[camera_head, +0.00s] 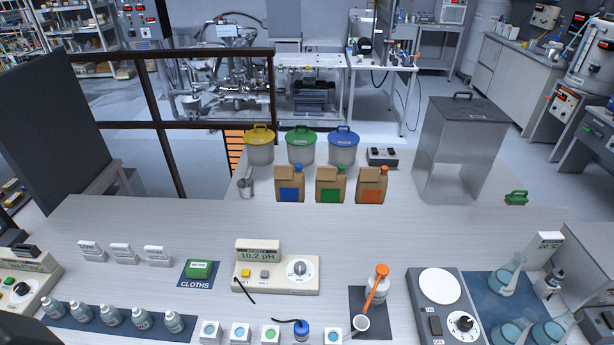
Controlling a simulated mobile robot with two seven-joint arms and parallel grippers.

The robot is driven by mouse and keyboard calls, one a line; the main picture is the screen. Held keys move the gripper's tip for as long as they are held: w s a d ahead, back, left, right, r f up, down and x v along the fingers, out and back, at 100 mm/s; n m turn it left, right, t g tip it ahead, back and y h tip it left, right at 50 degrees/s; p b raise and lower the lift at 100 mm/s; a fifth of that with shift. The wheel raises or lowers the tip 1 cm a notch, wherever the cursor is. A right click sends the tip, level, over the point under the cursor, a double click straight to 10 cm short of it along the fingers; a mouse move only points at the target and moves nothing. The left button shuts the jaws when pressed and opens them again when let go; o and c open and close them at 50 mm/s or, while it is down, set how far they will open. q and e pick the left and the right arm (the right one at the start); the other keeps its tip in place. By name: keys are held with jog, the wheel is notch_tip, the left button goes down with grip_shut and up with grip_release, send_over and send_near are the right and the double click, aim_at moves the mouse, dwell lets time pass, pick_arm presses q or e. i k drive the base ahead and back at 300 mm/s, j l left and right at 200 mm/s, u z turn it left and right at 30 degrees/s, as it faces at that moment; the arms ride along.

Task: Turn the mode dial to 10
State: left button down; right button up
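Several dials show in the head view, and their labels are too small to tell which is the mode dial. One is a round white dial (300,269) with a grey knob on the beige pH meter (275,282), whose display reads 10.2 pH. A black knob with numbers around it (461,322) is on the grey hotplate (437,285) at right. Another black dial (22,288) is on the beige device (35,268) at the far left, partly cut off. Neither of my grippers is in view.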

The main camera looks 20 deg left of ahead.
aim_at(301, 267)
jog(key=u, duration=0.8)
jog(key=k+l+u, duration=0.15)
jog(key=k+l, duration=0.05)
jog(key=k, duration=0.1)
